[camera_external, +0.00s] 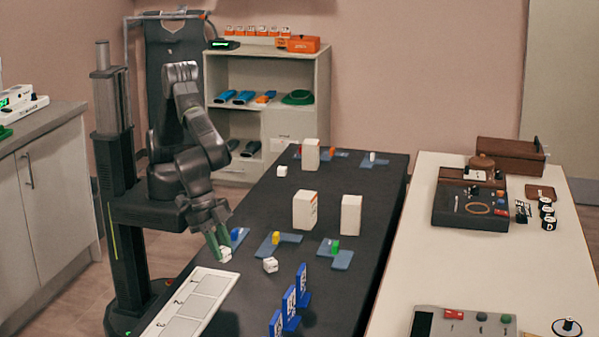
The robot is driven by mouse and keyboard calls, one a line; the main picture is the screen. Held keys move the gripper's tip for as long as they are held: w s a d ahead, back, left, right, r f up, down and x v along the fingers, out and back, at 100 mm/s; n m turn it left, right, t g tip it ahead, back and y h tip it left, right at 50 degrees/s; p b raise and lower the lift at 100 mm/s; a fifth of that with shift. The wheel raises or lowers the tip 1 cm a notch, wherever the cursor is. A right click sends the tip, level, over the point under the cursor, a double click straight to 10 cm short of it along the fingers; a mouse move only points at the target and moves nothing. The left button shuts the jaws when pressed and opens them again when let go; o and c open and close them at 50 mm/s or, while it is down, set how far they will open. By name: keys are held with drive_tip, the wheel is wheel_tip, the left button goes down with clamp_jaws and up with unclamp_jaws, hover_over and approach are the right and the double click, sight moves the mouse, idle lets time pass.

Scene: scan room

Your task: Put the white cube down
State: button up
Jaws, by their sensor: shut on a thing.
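My gripper (220,248) points down over the near left part of the dark table (262,205). It is shut on a white cube (226,255), which shows between and below the green-edged fingers. The fingers hide part of the cube. I cannot tell whether the cube touches the table.
A white panel with rectangular fields (184,310) lies in front of my gripper. Blue pads with a yellow block (276,238) and a green block (335,247) are to the right. Blue upright markers (290,305) stand nearer. Tall white boxes (305,210) stand behind.

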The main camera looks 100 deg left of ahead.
drive_tip(key=w+a+m+g+h+p, duration=0.1)
drive_tip(key=w+a+m+h, duration=0.1)
drive_tip(key=w+a+m, duration=0.4)
drive_tip(key=p, duration=0.1)
approach(260, 290)
drive_tip(key=x, duration=0.5)
drive_tip(key=shift+w+d+f, duration=0.25)
drive_tip(key=shift+f, duration=0.05)
drive_tip(key=shift+f, duration=0.25)
drive_tip(key=o, duration=0.9)
drive_tip(key=shift+r, duration=0.1)
drive_tip(key=shift+o, duration=0.2)
